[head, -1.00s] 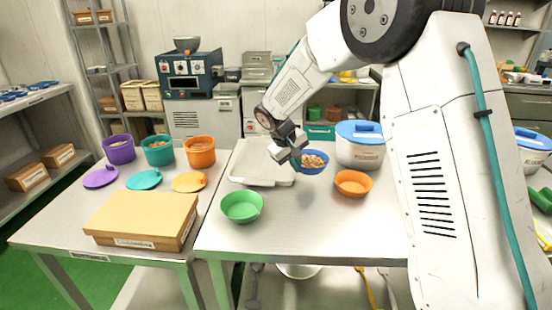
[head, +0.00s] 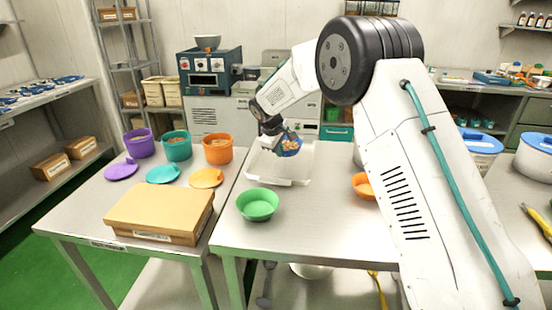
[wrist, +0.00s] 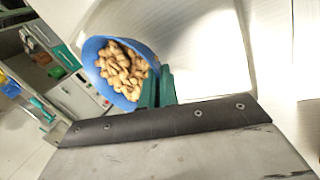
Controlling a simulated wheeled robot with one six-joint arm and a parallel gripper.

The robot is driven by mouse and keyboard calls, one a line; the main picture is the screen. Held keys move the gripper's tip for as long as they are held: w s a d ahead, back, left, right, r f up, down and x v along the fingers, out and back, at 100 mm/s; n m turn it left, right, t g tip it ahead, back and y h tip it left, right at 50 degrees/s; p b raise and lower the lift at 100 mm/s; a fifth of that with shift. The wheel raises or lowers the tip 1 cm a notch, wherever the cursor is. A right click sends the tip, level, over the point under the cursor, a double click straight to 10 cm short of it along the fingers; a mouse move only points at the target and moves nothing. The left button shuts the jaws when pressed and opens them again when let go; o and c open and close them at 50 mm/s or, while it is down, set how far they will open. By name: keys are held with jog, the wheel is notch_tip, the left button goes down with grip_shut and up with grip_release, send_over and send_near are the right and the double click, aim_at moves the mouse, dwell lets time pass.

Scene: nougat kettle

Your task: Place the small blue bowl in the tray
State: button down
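The small blue bowl (head: 288,146) is held up above the tray in the head view, and it looks tilted. In the wrist view the blue bowl (wrist: 92,48) is full of light brown nuts. My gripper (head: 272,138) is shut on the bowl's rim; its green fingers (wrist: 157,90) touch the rim in the wrist view. The white tray (head: 292,178) lies on the steel table below and around the bowl in the picture. Its far part is partly hidden by my arm and the bowl.
A green bowl (head: 258,205) stands just in front of the tray. An orange bowl (head: 362,186) is right of it, partly behind my arm. Purple (head: 138,143), teal (head: 176,148) and orange (head: 217,149) tubs and a cardboard box (head: 160,212) are on the left table.

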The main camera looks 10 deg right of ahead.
jog(key=shift+w+a+f, duration=0.1)
jog(key=shift+w+a, duration=0.3)
jog(key=shift+w, duration=0.2)
jog(key=shift+f, duration=1.7)
jog(key=shift+f, duration=0.2)
jog(key=c, duration=1.7)
grip_release()
